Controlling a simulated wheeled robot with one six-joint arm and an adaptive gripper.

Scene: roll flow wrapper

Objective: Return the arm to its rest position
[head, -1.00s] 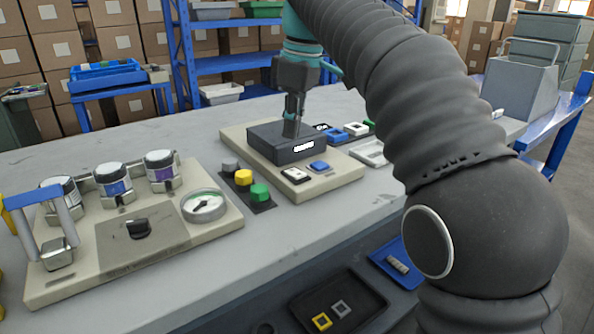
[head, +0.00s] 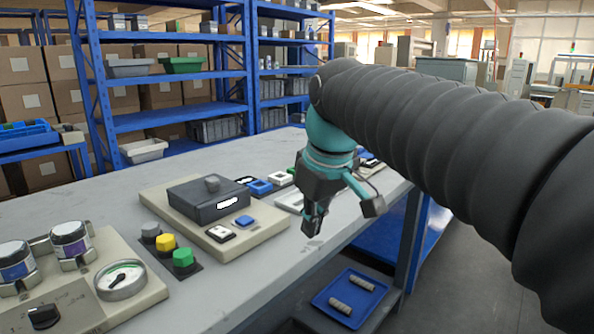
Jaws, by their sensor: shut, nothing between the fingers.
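My gripper (head: 313,222) is shut and empty. It points down in the air to the right of the dark box with a grey knob (head: 208,199), in front of the table's right edge as seen here. My arm, in a dark ribbed sleeve with a teal wrist, reaches in from the right side of the view. The dark box sits on a beige base plate (head: 270,229) that also carries a white switch (head: 221,234) and a blue button (head: 244,221). My gripper appears apart from all of these.
Grey, yellow and green buttons (head: 183,258) stand on the table (head: 90,206), left of the plate. A panel with a gauge (head: 121,280) is at the lower left. A blue tray (head: 321,300) with two rolls lies below. Blue shelves (head: 125,122) stand behind; the right floor is open.

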